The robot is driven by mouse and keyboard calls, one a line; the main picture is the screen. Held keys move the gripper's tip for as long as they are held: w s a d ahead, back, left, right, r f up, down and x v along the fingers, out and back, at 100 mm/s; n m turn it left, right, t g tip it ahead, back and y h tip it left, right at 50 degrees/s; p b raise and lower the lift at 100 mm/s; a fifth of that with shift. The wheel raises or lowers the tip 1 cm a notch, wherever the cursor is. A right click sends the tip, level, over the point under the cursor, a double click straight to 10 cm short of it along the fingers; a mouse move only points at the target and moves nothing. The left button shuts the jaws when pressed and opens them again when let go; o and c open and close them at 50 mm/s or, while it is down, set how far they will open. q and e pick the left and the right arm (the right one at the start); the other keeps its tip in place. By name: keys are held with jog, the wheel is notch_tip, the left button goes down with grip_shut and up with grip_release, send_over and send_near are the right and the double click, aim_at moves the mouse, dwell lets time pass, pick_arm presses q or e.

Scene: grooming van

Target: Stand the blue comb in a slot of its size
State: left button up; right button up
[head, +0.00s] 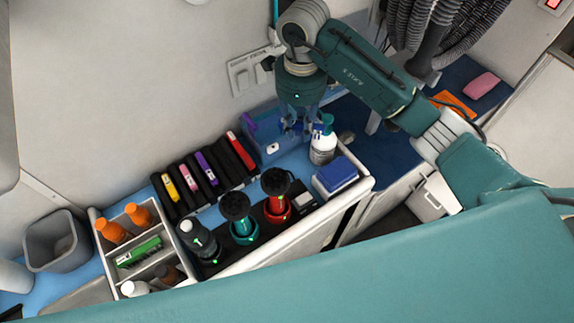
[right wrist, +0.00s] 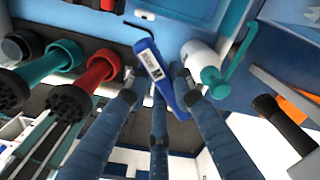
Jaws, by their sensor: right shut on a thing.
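My right gripper (head: 299,122) is above the blue bin beside the white bottle. In the right wrist view its fingers (right wrist: 157,92) are shut on the blue comb (right wrist: 153,66), which has a white label marked M. In the head view the fingers and bin make the comb hard to pick out. A black slotted rack (head: 222,181) stands along the wall. It holds items with yellow (head: 170,187), pink (head: 188,178), purple (head: 206,168) and red (head: 240,150) tops. Slot sizes are not readable. My left gripper is not in view.
Teal (head: 241,229) and red (head: 275,203) tools stand in front of the rack. A divided tray (head: 119,223) is at left.

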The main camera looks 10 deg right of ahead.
notch_tip(320, 180, down, 5)
jog(key=p, duration=0.2)
send_over(296, 171)
notch_tip(296, 171, down, 7)
jog(key=shift+r, duration=0.1)
notch_tip(296, 171, down, 5)
jog(key=shift+r+p, duration=0.15)
jog(key=shift+p, duration=0.15)
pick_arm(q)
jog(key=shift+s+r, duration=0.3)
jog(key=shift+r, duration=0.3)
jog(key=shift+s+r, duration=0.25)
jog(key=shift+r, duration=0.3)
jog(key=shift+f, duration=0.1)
pick_arm(e)
jog(key=shift+f, duration=0.25)
jog(key=shift+f, duration=0.15)
jog(key=o, duration=1)
jog(key=shift+r, duration=0.25)
